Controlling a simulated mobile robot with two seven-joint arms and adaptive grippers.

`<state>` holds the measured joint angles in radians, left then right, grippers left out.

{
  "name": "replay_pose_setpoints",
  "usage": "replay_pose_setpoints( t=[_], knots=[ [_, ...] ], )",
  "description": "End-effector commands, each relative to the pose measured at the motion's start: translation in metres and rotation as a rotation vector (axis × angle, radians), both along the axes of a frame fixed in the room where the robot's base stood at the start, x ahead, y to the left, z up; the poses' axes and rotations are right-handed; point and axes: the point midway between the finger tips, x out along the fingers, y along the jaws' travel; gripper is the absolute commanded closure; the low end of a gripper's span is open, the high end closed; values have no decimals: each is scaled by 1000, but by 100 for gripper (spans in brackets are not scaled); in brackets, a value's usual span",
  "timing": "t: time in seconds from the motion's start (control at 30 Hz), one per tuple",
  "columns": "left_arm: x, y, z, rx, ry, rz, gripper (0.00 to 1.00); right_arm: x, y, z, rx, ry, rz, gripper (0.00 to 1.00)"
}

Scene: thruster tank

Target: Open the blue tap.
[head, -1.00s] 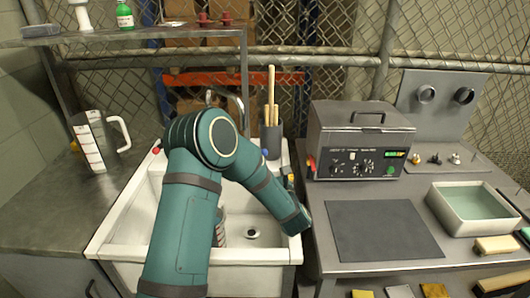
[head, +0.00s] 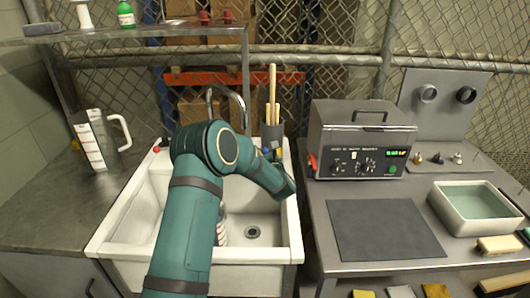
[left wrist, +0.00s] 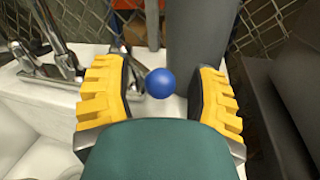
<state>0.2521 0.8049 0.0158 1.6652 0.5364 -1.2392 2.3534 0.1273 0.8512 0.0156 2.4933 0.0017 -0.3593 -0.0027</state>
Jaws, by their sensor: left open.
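The blue tap knob (left wrist: 160,83) is a round blue ball in the left wrist view. It sits between the two yellow, dark-padded fingers of my left gripper (left wrist: 160,70). The fingers are open, with a visible gap on each side of the ball. The chrome faucet (left wrist: 58,62) stands to the left of the fingers, and its curved spout (head: 228,92) rises behind the sink in the head view. In the head view my left arm reaches over the sink to its back right corner and mostly hides the gripper. My right gripper is not in view.
A grey holder (head: 271,138) with wooden sticks stands close behind the knob. The white sink (head: 120,225) lies under my arm. A red tap knob (head: 157,149) is at its back left. A grey heated tank (head: 360,140) stands on the right table.

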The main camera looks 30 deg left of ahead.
Motion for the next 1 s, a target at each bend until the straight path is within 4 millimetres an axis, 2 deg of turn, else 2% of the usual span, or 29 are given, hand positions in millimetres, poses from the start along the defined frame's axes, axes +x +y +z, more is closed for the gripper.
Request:
replay_pose_setpoints(
  t=[0.07,0.17,0.23,0.27,0.57,0.8,1.0],
  knots=[
    [0,0,0,0,0,0,42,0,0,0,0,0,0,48],
    [0,0,0,0,0,0,71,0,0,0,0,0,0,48],
    [0,0,0,0,0,0,95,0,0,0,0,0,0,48],
    [0,0,0,0,0,0,100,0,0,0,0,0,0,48],
    [1,-1,0,0,-1,5,100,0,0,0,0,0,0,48],
    [12,-2,1,0,-4,110,100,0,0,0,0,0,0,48],
    [14,-2,1,1,-2,142,100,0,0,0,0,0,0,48]
  ],
)
